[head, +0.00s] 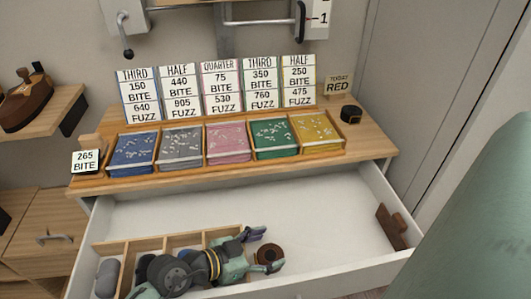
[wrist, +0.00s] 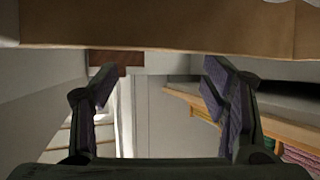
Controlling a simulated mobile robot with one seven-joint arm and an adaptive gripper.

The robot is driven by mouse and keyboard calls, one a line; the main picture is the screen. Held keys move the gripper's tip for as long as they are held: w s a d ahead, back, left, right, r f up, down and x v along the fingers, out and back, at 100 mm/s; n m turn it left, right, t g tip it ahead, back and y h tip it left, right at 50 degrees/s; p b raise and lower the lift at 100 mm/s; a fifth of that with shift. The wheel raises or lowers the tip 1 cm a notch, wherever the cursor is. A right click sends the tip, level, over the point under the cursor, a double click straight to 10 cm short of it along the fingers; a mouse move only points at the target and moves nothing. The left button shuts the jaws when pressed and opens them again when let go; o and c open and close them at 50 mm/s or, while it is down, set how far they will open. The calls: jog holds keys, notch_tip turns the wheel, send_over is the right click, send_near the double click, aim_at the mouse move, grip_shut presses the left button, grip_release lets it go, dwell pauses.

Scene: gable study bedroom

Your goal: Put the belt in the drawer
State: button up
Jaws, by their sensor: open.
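A dark brown round coil with a dark centre, which looks like the rolled belt (head: 269,257), shows inside the outline of the open drawer (head: 325,205) in the head view. My gripper (head: 263,250) is open, with its fingertips on either side of the coil in the picture. I cannot tell the height between them, or whether they touch. In the wrist view my gripper (wrist: 165,90) has its fingers wide apart with nothing seen held, and the coil is not recognisable there. The white drawer is pulled out under the wooden top.
A wooden divider (head: 110,249) fills the drawer's front left; a brown wooden piece (head: 391,226) stands at its right end. Coloured trays and number cards line the top (head: 340,153). A small black round thing (head: 351,113) sits at its right. The drawer's middle is bare.

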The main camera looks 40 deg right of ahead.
jog(key=shift+r, duration=0.55)
jog(key=b+v, duration=0.1)
jog(key=v, duration=0.6)
jog(key=shift+a+r, duration=0.15)
jog(key=shift+a, duration=0.1)
